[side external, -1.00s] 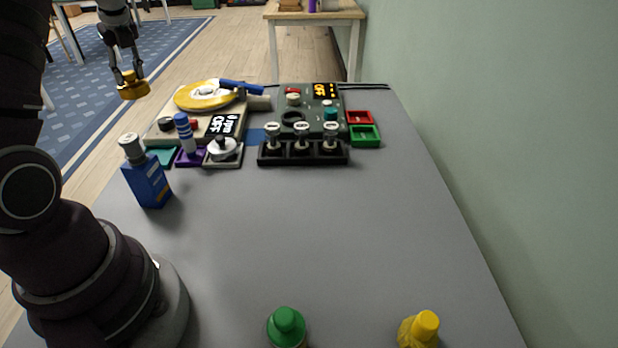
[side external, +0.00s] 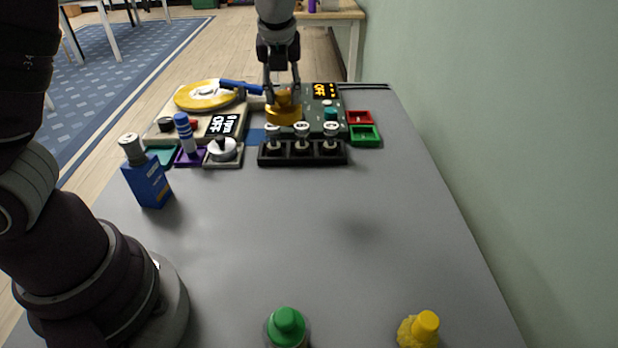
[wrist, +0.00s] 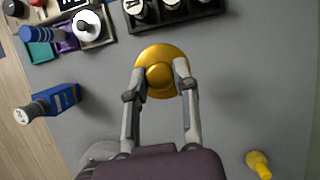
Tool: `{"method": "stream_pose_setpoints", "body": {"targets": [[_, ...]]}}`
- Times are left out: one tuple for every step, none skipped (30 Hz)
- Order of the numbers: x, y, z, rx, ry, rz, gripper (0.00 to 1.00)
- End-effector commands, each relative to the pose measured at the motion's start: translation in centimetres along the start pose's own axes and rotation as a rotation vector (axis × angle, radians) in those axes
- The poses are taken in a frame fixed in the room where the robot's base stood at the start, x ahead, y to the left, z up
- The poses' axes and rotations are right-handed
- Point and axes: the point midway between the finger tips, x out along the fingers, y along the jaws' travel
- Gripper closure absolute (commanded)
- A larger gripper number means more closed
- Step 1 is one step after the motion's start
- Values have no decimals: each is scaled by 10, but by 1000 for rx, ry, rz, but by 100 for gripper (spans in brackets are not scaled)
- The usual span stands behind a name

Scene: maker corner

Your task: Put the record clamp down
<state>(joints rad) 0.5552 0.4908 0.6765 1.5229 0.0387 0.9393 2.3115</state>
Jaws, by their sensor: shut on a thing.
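The record clamp is a gold disc with a raised knob (side external: 283,116); it also shows in the wrist view (wrist: 161,56). My gripper (side external: 284,92) is shut on the clamp's knob and holds it in the air; in the wrist view its fingertips (wrist: 159,72) sit on either side of the knob. In the side view the clamp overlaps the dark green control unit (side external: 320,116). In the wrist view bare grey table (wrist: 225,95) shows around it, below the black tray. The turntable (side external: 166,124) with its yellow record (side external: 189,99) stands to the left.
A black tray (side external: 300,159) holds several white-topped pieces. Red (side external: 360,117) and green (side external: 366,141) bins are at right. A green-capped bottle (side external: 287,325) and yellow bottle (side external: 420,329) stand in front. The middle of the table is clear.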

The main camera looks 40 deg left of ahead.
Motion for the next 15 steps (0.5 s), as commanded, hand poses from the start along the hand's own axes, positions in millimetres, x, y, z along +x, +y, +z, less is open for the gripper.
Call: {"method": "stream_pose_setpoints", "body": {"targets": [[-3,-6,-6,21,0,-9,100],[-4,-9,-10,33,0,-14,100],[5,-8,-13,31,2,-7,100],[11,-7,-15,30,3,-5,100],[16,-7,-17,28,3,-6,100],[23,-6,-19,27,3,-6,100],[29,-6,-22,28,3,-5,100],[34,-7,-24,29,2,-6,100],[40,-7,-26,29,2,-7,100],[44,-6,-28,27,3,-7,100],[50,-6,-30,28,2,-5,100],[56,-7,-32,28,1,-6,100],[60,-7,-34,28,1,-6,100],[64,-7,-36,28,1,-6,100],[71,-7,-38,27,1,-5,100]]}}
